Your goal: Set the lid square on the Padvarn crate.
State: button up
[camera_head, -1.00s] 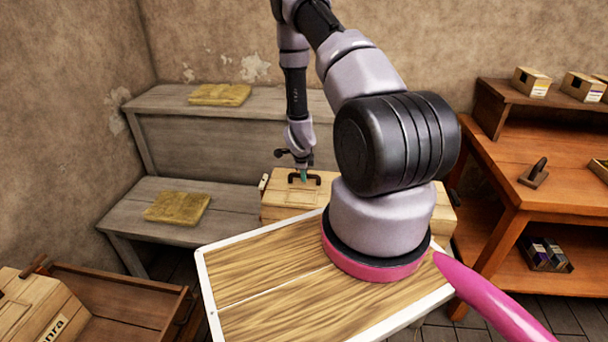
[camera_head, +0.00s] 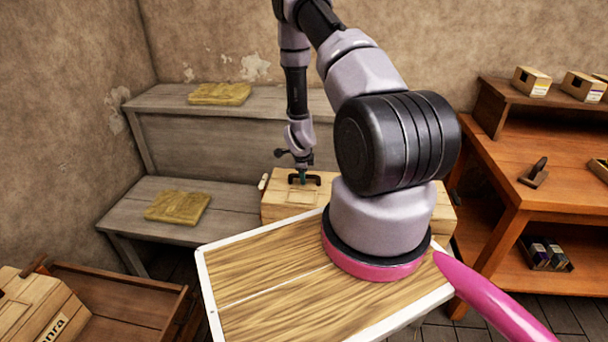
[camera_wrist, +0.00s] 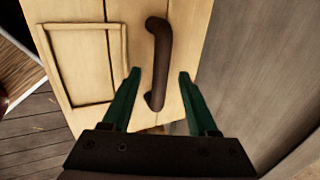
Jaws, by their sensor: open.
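A pale wooden lid or crate top (camera_head: 276,203) with a dark bar handle (camera_head: 317,181) lies beyond my base's wooden deck. In the wrist view, the pale planked surface (camera_wrist: 140,35) carries a thin raised rectangular frame on its left and the dark handle (camera_wrist: 157,50). My gripper (camera_head: 302,177) is at the handle. In the wrist view its green fingers (camera_wrist: 160,75) are open, one on each side of the handle, with gaps visible. Whether this top is seated square cannot be told; my arm hides its right part. No Padvarn label is readable.
A grey stepped bench (camera_head: 120,216) with straw-coloured pads stands at left and behind. Another crate, its label ending "nra" (camera_head: 32,312), sits in a brown tray (camera_head: 125,272) at lower left. An orange-brown workbench (camera_head: 540,190) with small boxes stands at right.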

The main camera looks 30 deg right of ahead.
jog(key=v, duration=1)
jog(key=shift+r, duration=0.35)
jog(key=shift+s+a+r, duration=0.1)
jog(key=shift+r, duration=0.4)
